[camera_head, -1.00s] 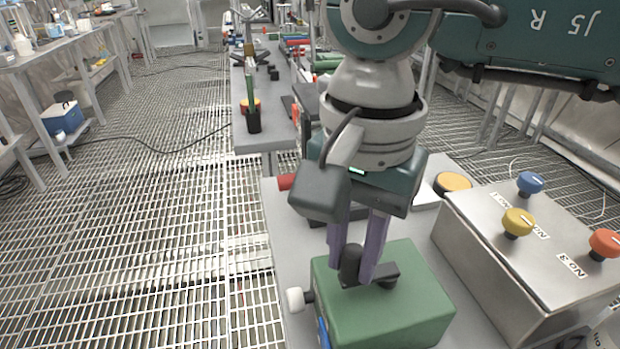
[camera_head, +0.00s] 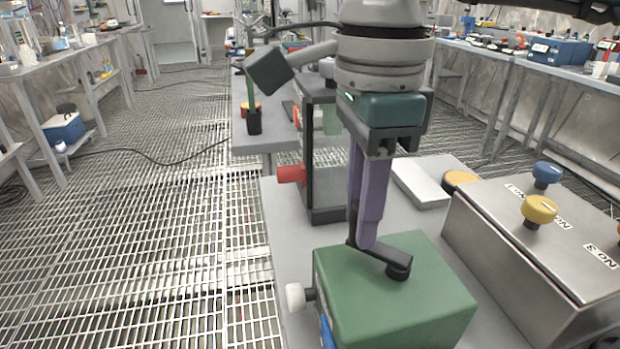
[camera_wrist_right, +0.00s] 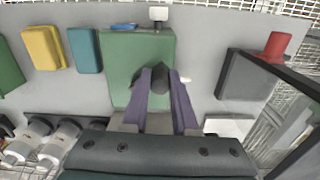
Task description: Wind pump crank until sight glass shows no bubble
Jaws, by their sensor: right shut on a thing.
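The pump looks like the green box (camera_head: 400,300) on the grey bench, with a black crank (camera_head: 398,266) on top. The crank's arm runs from its hub toward the back left. My right gripper (camera_head: 363,238), with purple fingers, is shut on the crank's upright handle, which the fingers mostly hide. In the right wrist view the fingers close around the dark handle (camera_wrist_right: 152,82) over the green box (camera_wrist_right: 118,60). A white knob (camera_head: 296,296) sticks out of the box's left side, near a partly seen blue patch (camera_head: 326,332). No bubble can be made out. My left gripper is not in view.
A steel box with blue, yellow (camera_head: 539,209) and other knobs stands close on the right. A dark box with a red part (camera_head: 291,174) stands behind the pump. Yellow (camera_wrist_right: 44,48) and blue (camera_wrist_right: 85,50) blocks show in the wrist view. Grated floor lies left.

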